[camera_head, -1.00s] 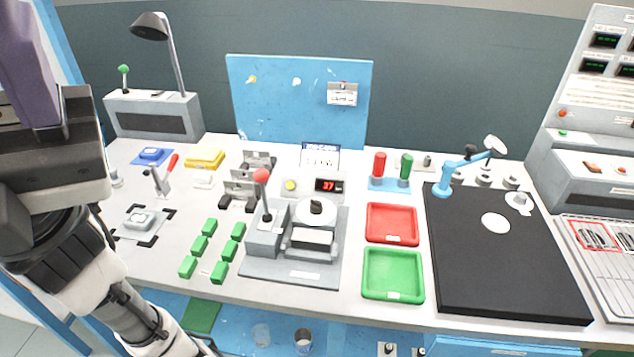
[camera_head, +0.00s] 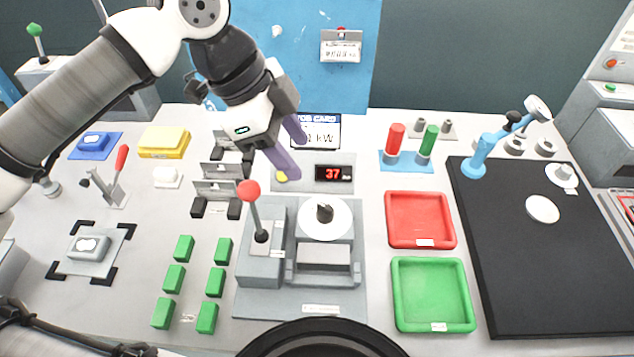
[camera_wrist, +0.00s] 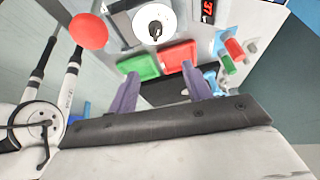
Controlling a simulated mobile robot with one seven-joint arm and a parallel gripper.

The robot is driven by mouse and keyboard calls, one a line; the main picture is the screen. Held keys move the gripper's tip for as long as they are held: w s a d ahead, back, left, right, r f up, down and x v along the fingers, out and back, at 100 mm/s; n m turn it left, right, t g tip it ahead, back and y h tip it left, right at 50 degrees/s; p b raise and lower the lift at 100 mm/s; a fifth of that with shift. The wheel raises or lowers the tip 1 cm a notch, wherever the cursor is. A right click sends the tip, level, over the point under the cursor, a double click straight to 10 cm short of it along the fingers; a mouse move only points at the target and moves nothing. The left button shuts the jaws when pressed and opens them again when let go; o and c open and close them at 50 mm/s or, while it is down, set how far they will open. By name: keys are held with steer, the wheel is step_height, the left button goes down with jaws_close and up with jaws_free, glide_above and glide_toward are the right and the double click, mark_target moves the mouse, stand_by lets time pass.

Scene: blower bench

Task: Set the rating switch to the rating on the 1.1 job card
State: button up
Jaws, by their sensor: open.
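The job card (camera_head: 322,133) stands behind the red "37" display in the head view. It reads "JOB CARD" and ends in "kW"; my gripper hides its left part, so the full figure cannot be read. A white round dial with a dark knob (camera_head: 324,213), likely the rating switch, sits on the grey fixture in front of the display. It also shows at the top of the wrist view (camera_wrist: 155,24). Its markings are too small to read. My gripper (camera_head: 299,158) is open and empty, its purple fingers over the area between card and display, apart from the dial.
A red-balled lever (camera_head: 252,205) rises left of the dial. The display (camera_head: 333,174) has a yellow button (camera_head: 281,176) beside it. Red (camera_head: 420,218) and green (camera_head: 433,292) trays lie right. Several green blocks (camera_head: 174,278) lie left. The black mat (camera_head: 560,265) is mostly clear.

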mark_target(321, 206)
steer(key=shift+n+y, duration=0.3)
steer(key=shift+n, duration=0.1)
steer(key=x, duration=0.4)
steer(key=p+x, duration=0.1)
steer(key=x, duration=0.4)
steer(key=a+x, duration=0.1)
steer(key=x, duration=0.4)
steer(key=shift+f, duration=0.3)
